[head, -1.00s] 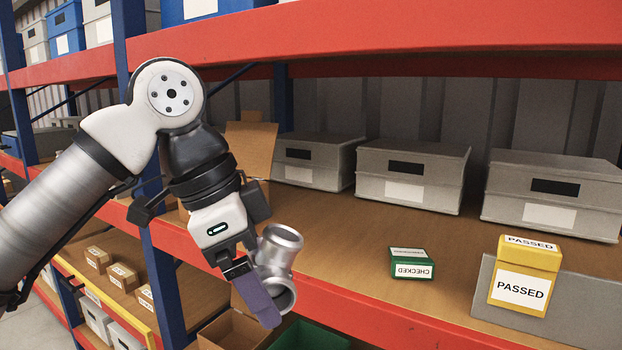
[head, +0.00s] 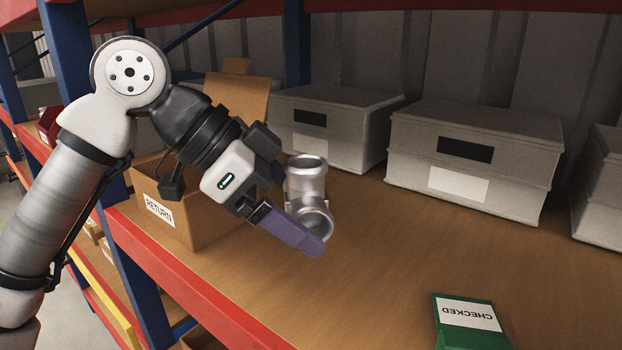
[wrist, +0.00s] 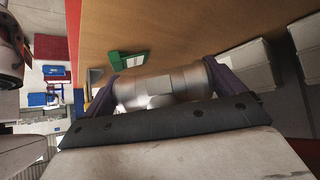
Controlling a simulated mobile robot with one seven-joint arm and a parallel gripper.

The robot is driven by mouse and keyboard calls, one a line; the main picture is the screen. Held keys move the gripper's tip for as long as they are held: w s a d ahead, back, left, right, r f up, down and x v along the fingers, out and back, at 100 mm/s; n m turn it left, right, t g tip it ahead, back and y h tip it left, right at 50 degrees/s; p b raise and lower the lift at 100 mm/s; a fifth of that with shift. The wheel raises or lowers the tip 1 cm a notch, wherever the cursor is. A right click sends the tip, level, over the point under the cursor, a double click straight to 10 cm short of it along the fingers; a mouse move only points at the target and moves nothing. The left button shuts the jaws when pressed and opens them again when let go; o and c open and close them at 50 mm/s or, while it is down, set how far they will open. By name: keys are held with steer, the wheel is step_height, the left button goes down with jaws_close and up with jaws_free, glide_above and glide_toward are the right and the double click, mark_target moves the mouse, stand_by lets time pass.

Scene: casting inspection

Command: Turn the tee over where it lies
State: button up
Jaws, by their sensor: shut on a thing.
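The tee (head: 306,188) is a shiny grey metal pipe fitting with open round ends. In the head view it is at the middle, with one end up and another opening toward the front. In the wrist view the tee (wrist: 160,84) lies across between both purple fingers. I cannot tell whether the tee touches the shelf board (head: 385,250).
A cardboard box marked RETURN (head: 185,215) stands left, behind my arm. Grey lidded bins (head: 470,160) line the back. A green CHECKED block (head: 468,322) is at the front right. The board between is clear. A red beam (head: 190,280) edges the shelf.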

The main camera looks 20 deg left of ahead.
steer(key=shift+w+r, duration=0.15)
steer(key=shift+w, duration=0.25)
steer(key=shift+s, duration=0.15)
steer(key=shift+a, duration=0.1)
steer(key=b, duration=0.8)
glide_toward(318, 287)
steer(key=x, duration=0.5)
steer(key=shift+w+d+r, duration=0.1)
steer(key=shift+w+d, duration=0.1)
steer(key=shift+d, duration=0.15)
steer(key=shift+f, duration=0.4)
steer(key=o, duration=1.1)
steer(key=shift+o, duration=0.2)
